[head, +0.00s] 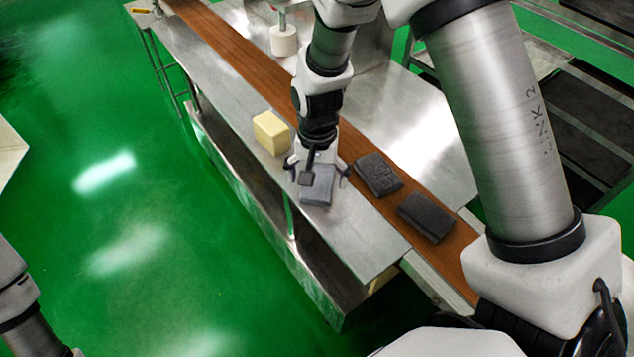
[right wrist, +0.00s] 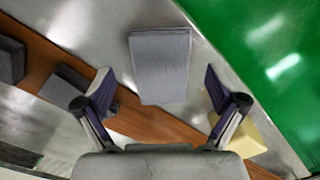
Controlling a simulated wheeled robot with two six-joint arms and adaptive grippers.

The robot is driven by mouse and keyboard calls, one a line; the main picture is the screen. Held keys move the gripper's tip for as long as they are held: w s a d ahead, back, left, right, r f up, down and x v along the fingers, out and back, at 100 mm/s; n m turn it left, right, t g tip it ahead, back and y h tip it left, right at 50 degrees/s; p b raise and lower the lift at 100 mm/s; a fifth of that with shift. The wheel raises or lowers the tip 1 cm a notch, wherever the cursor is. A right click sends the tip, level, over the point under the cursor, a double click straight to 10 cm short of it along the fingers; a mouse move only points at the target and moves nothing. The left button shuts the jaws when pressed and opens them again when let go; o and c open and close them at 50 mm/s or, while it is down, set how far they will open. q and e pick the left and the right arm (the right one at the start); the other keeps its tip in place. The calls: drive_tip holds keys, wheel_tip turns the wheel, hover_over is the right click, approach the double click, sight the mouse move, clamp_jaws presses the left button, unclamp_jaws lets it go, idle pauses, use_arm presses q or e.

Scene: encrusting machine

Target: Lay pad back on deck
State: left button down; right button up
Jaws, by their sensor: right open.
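I cannot tell the exact height of the fingers over the deck. Only part of my left arm shows at the lower left of the head view; its gripper is out of frame.
A pale yellow block (head: 271,133) stands on the deck beside my right gripper. Two dark grey blocks (head: 378,174) (head: 426,216) lie on the brown belt (head: 240,55). A white cylinder (head: 284,40) stands farther back. The deck's left edge drops to the green floor.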

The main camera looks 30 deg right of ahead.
sight(317, 188)
wheel_tip(317, 188, up, 9)
drive_tip(key=shift+r, duration=0.2)
idle(0.4)
